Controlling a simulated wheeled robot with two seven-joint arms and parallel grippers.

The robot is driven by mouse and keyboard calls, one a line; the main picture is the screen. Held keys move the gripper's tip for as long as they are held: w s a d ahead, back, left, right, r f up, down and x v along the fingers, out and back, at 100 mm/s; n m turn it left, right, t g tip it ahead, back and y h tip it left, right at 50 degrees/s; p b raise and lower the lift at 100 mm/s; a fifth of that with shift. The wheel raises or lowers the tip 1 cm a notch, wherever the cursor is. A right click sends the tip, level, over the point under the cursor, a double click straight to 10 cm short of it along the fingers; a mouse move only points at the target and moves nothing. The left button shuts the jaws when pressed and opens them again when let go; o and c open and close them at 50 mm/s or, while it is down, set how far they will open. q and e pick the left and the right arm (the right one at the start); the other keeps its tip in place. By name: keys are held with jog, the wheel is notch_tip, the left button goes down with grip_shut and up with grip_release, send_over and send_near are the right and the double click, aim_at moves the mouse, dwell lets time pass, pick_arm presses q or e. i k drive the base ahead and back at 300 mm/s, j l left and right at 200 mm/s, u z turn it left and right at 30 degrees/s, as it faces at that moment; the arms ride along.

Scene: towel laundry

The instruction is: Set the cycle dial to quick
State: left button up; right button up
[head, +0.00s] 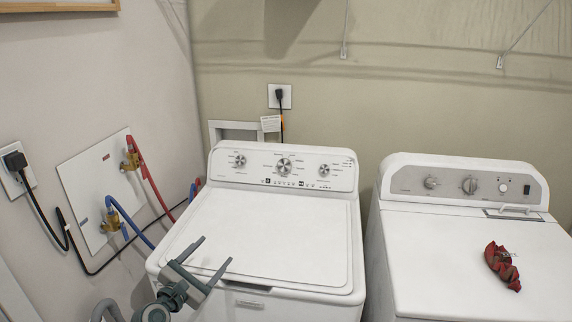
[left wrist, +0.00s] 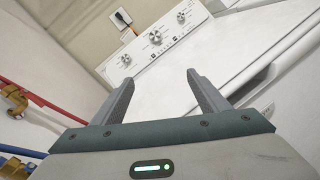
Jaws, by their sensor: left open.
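The washer (head: 262,240) is white with a closed lid and a control panel (head: 258,181) at its back. The panel carries three round dials: a left dial (head: 240,160), a larger middle dial (head: 284,166) and a right dial (head: 324,170). Their labels are too small to read. My left gripper (head: 210,253) is open and empty over the front left of the lid, well short of the dials. In the left wrist view the two fingers (left wrist: 158,95) are apart, with the middle dial (left wrist: 155,37) beyond them. My right gripper is not in view.
A white dryer (head: 420,240) stands to the right, with a crumpled red cloth (head: 502,266) on top. A red hose (head: 150,175) and a blue hose (head: 128,218) run along the left wall. The lid between gripper and panel is clear.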

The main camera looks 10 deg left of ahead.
aim_at(284, 166)
jog(key=i+l, duration=0.15)
jog(key=i, duration=0.2)
jog(key=i+l, duration=0.15)
jog(key=i, duration=0.25)
jog(key=i+l, duration=0.15)
jog(key=i, duration=0.2)
